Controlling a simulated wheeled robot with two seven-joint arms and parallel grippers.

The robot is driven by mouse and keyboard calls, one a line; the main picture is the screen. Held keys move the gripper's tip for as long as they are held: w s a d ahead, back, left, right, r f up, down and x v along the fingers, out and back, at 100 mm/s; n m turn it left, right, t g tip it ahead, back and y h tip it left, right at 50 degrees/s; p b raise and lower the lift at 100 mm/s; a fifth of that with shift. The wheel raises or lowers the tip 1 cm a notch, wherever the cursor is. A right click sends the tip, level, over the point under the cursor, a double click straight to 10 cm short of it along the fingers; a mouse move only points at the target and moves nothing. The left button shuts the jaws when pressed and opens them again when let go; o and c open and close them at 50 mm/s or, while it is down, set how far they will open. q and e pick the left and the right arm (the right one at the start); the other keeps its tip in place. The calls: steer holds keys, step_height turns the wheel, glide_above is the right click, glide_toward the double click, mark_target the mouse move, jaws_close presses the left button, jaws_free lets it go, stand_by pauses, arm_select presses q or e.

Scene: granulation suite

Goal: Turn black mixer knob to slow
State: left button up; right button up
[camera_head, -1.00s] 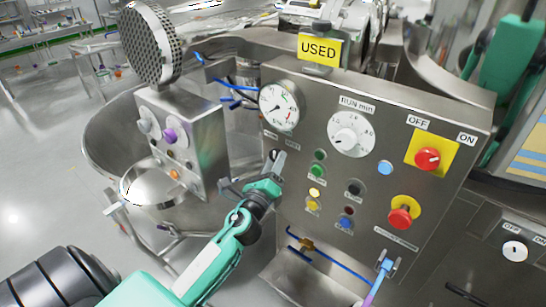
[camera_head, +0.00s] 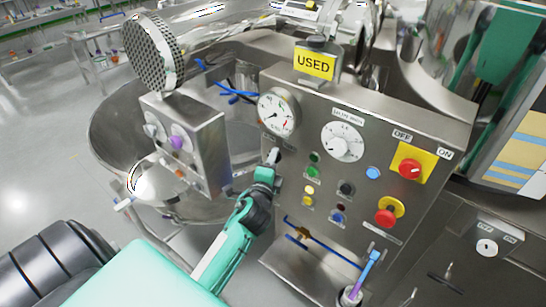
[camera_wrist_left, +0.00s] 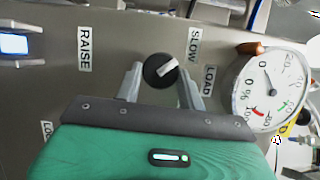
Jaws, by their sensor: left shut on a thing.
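The black mixer knob (camera_wrist_left: 160,70) shows in the left wrist view, a round dark knob with a pale pointer line slanting up and right, roughly toward the SLOW label (camera_wrist_left: 194,46). My left gripper (camera_wrist_left: 161,80) has one finger on each side of the knob and is shut on it. In the head view my left gripper (camera_head: 273,163) is at the left edge of the steel control panel (camera_head: 420,215), below the dial gauge (camera_head: 276,111); the knob is largely hidden there. My right gripper is not in view.
The panel carries a round timer dial (camera_head: 342,143), several coloured buttons, a red switch on yellow (camera_head: 410,168) and a red emergency button (camera_head: 388,213). A smaller steel box (camera_head: 185,145) with knobs stands left of my gripper. A yellow USED sign (camera_head: 315,64) tops the panel.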

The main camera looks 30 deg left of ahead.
arm_select(q)
steer(key=shift+n, duration=0.4)
steer(key=o, duration=1)
steer(key=shift+c, duration=0.2)
steer(key=b+v, duration=0.5)
steer(key=v, duration=0.8)
steer(key=shift+s+r, duration=0.25)
steer(key=shift+s, duration=0.15)
steer(key=shift+d+f, duration=0.1)
